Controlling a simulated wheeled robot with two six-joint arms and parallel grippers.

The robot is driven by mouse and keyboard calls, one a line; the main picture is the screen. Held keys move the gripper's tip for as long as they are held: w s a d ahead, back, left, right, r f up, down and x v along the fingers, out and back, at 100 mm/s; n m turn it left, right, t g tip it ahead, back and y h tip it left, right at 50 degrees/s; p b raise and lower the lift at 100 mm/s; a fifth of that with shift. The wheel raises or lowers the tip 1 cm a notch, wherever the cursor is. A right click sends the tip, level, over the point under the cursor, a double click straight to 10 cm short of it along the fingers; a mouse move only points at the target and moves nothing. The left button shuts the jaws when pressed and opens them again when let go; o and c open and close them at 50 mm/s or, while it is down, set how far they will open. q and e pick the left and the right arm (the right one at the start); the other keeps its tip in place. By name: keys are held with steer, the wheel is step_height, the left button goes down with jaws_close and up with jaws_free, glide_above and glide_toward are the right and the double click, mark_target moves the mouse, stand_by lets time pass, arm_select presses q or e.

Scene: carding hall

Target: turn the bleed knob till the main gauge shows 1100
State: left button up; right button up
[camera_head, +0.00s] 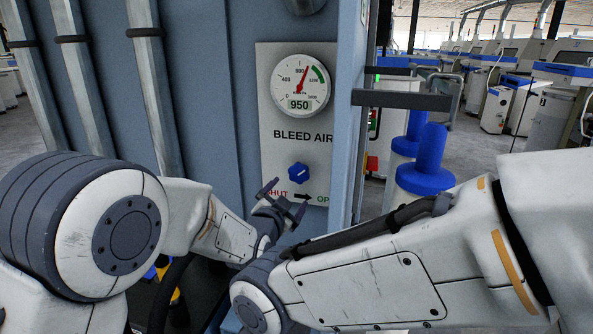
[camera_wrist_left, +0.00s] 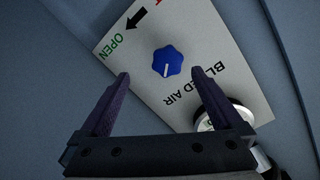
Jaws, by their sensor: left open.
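The blue lobed bleed knob (camera_head: 298,172) sits on the white "BLEED AIR" panel (camera_head: 270,115), above the red SHUT and green OPEN lettering with an arrow towards OPEN. The round main gauge (camera_head: 300,85) above it reads 950 on its display, its red needle pointing up and slightly right, short of the green arc. My left gripper (camera_head: 285,198) is open and empty, just below and in front of the knob. In the left wrist view, the knob (camera_wrist_left: 167,61) with its white mark appears between the spread fingers (camera_wrist_left: 160,73), apart from both. My right gripper is out of view.
A grey bar (camera_head: 402,99) juts out right of the panel. Blue-topped cylinders (camera_head: 430,160) stand behind my right arm, which crosses the lower right. Grey pipes (camera_head: 85,80) run down the machine at left. An aisle with machines lies at the far right.

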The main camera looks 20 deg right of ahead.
mark_target(298, 173)
arm_select(q)
steer(key=shift+m+t+h, duration=0.3)
steer(key=shift+t, duration=0.2)
steer(key=p+x, duration=0.1)
steer(key=x, duration=0.2)
steer(key=r+p+x, duration=0.1)
steer(key=p+x, duration=0.1)
steer(key=x, duration=0.1)
steer(key=p+x, duration=0.2)
steer(key=x, duration=0.2)
steer(key=shift+d+r, duration=0.1)
steer(key=shift+r, duration=0.05)
steer(key=shift+x, duration=0.85)
